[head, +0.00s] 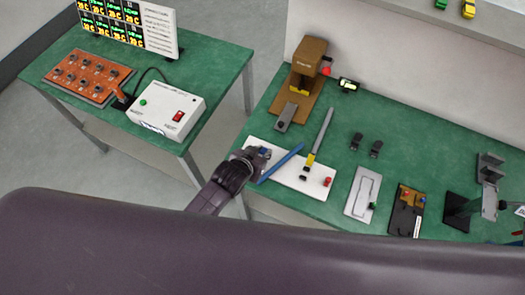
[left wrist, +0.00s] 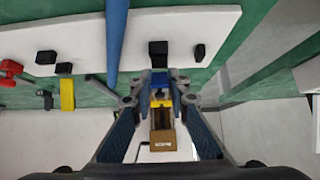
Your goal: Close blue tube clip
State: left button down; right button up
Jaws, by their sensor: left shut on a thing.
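The blue clip (head: 264,151) is at the left end of the white plate (head: 290,178). It also shows in the left wrist view (left wrist: 159,77), between my fingertips. My left gripper (head: 260,154) is shut on it, and the fingers hide its sides, so I cannot tell how far its lid is down. A blue tube (head: 281,163) lies slanting across the plate beside the gripper; in the left wrist view it (left wrist: 117,38) runs left of the fingers, apart from the clip. My right gripper is in neither view.
On the plate are a yellow clip (head: 310,159) by a grey tube (head: 322,130) and a red clip (head: 327,181). A brown press (head: 308,62) stands behind. A white box (head: 166,110) is on the left table. Other fixtures stand to the right.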

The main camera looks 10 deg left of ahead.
pick_arm(q)
jog(key=shift+s+f+b, duration=0.1)
jog(key=shift+f+b, duration=0.2)
jog(key=shift+b, duration=0.05)
jog(key=t+b, duration=0.1)
jog(key=b, duration=0.1)
jog(key=f+t+h+b, duration=0.1)
jog(key=t+b, duration=0.1)
jog(key=b, duration=0.1)
jog(key=shift+s+a+f, duration=0.1)
jog(key=shift+s, duration=0.25)
jog(key=shift+t+b, duration=0.5)
jog(key=shift+b, duration=0.4)
jog(key=shift+r, duration=0.2)
jog(key=c, duration=1.8)
grip_release()
jog(key=shift+c, duration=0.2)
jog(key=shift+s+a, duration=0.1)
jog(key=v, duration=1.1)
jog(key=shift+s+a, duration=0.2)
jog(key=shift+s, duration=0.15)
